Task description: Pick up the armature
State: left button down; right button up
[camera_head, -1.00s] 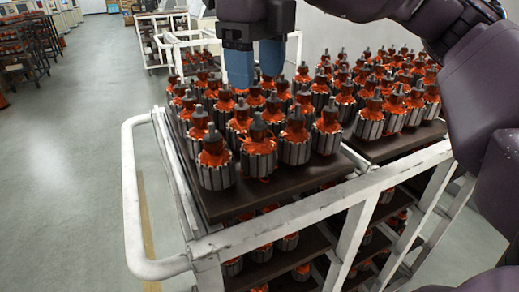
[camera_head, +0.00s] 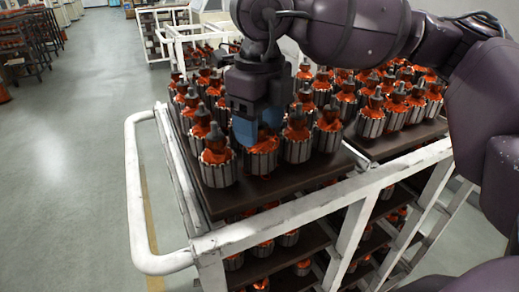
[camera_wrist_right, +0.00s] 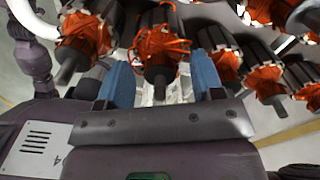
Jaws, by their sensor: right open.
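Several armatures with orange windings and grey slotted cores stand upright in rows on a dark tray (camera_head: 238,207) on a white cart. My right gripper (camera_head: 257,132) is over the front row, its blue fingers pointing down around the top of one armature (camera_head: 262,162). In the right wrist view the open fingers (camera_wrist_right: 162,84) stand apart, with that armature's winding and shaft (camera_wrist_right: 160,62) between them. I cannot tell whether either finger touches it. Neighbouring armatures (camera_wrist_right: 86,38) stand close on both sides. My left gripper is not in view.
The white cart frame (camera_head: 131,190) has a rail on the left and lower shelves with more armatures. A second tray of armatures (camera_head: 388,149) is to the right. Other carts (camera_head: 163,24) stand behind. The floor (camera_head: 66,150) at left is clear.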

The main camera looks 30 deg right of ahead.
jog(key=shift+c, duration=0.4)
grip_shut()
jog(key=shift+r, duration=0.1)
